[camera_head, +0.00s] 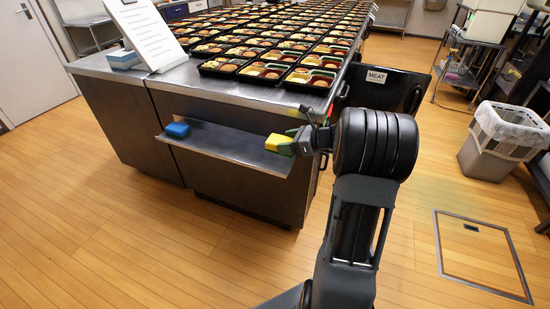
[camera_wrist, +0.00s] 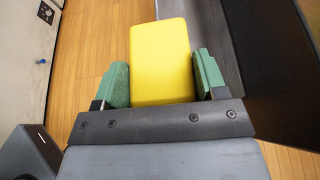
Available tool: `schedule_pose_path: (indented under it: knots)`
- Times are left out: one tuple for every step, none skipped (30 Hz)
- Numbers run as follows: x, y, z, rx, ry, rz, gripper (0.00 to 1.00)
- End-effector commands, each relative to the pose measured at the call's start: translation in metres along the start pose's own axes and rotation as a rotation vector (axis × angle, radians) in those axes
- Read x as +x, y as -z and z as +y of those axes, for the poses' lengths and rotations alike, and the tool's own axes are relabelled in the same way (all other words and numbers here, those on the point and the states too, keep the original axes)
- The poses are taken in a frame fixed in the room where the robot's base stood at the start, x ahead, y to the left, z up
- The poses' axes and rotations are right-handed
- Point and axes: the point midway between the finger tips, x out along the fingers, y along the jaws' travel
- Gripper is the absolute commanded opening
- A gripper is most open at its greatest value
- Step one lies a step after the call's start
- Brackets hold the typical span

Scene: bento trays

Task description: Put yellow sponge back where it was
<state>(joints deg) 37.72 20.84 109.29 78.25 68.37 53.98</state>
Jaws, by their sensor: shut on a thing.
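The yellow sponge (camera_head: 278,143) is a small yellow block in my gripper (camera_head: 293,145). In the wrist view the yellow sponge (camera_wrist: 160,60) sits between the two green finger pads of my gripper (camera_wrist: 162,78), which is shut on it. In the head view the sponge is near the right end of the metal side shelf (camera_head: 225,145). I cannot tell whether it touches the shelf. A blue sponge (camera_head: 178,130) lies at the left end of that shelf.
The steel counter (camera_head: 180,78) behind the shelf holds many bento trays (camera_head: 265,73), a menu board (camera_head: 148,33) and a blue box (camera_head: 123,59). A grey waste bin (camera_head: 490,150) is farther right. Floor is clear at left.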

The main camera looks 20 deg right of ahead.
Motion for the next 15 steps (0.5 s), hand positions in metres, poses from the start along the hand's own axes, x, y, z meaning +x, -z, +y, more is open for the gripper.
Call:
schedule_pose_path:
  knots:
    - [0.015, 0.005, -0.007, 0.000, -0.004, 0.000, 0.46]
    - [0.021, 0.006, -0.012, -0.001, -0.004, 0.000, 0.46]
    - [0.030, 0.006, -0.018, -0.002, -0.004, 0.000, 0.46]
    - [0.035, 0.011, -0.021, 0.001, -0.003, 0.001, 0.46]
    - [0.040, 0.015, -0.023, 0.002, -0.002, 0.001, 0.46]
    - [0.047, 0.020, -0.026, 0.002, -0.002, 0.000, 0.46]
    - [0.051, 0.022, -0.029, 0.002, -0.003, 0.000, 0.46]
    - [0.056, 0.025, -0.031, 0.001, -0.003, 0.000, 0.46]
    - [0.060, 0.028, -0.033, 0.000, -0.002, 0.000, 0.46]
    - [0.063, 0.030, -0.035, 0.001, -0.002, 0.001, 0.46]
    - [0.066, 0.032, -0.037, 0.001, -0.001, 0.001, 0.46]
    - [0.069, 0.033, -0.038, 0.000, 0.000, 0.000, 0.46]
    - [0.071, 0.034, -0.039, 0.000, 0.000, 0.000, 0.46]
    - [0.073, 0.035, -0.040, 0.000, -0.001, 0.000, 0.46]
    - [0.074, 0.036, -0.041, 0.000, -0.001, 0.000, 0.46]
